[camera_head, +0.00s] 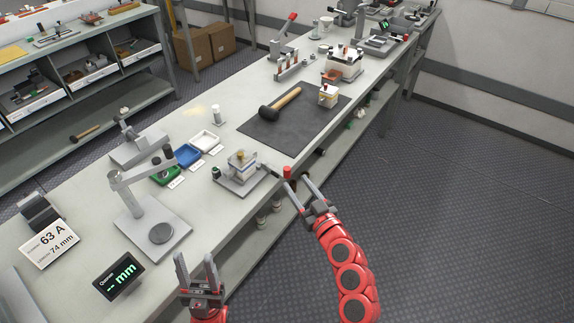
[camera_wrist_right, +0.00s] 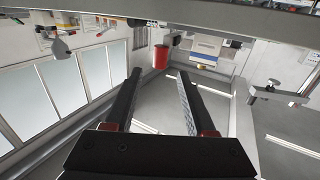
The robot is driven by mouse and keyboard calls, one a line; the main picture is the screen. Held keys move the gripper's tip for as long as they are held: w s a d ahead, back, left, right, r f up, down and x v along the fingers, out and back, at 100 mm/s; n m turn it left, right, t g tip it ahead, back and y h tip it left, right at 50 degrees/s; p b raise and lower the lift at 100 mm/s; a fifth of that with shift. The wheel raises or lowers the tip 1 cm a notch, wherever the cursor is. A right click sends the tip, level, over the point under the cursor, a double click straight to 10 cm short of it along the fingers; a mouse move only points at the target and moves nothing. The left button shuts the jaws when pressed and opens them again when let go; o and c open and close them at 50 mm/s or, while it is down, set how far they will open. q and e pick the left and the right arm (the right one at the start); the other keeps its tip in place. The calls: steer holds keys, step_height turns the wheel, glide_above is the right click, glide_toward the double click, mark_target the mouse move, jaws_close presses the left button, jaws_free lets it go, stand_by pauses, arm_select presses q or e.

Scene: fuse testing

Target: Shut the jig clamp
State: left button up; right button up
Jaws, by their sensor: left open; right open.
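The jig (camera_head: 236,186) is a grey plate near the front edge of the bench, with a pale block (camera_head: 241,162) seated on it. A red knob (camera_head: 287,172), which looks like the handle end of its clamp, stands out over the bench edge. My left gripper (camera_head: 195,259) is open and empty in front of the bench.
A grey stand (camera_head: 150,215) and a mm display (camera_head: 119,277) are left of the jig. Green, blue (camera_head: 187,154) and white trays lie behind it. A dark mat (camera_head: 290,125) with a mallet (camera_head: 280,104) lies beyond. Open floor is at right.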

mark_target(289, 173)
steer(key=p+x, duration=0.1)
steer(key=x, duration=0.6)
jaws_close()
stand_by(1.3)
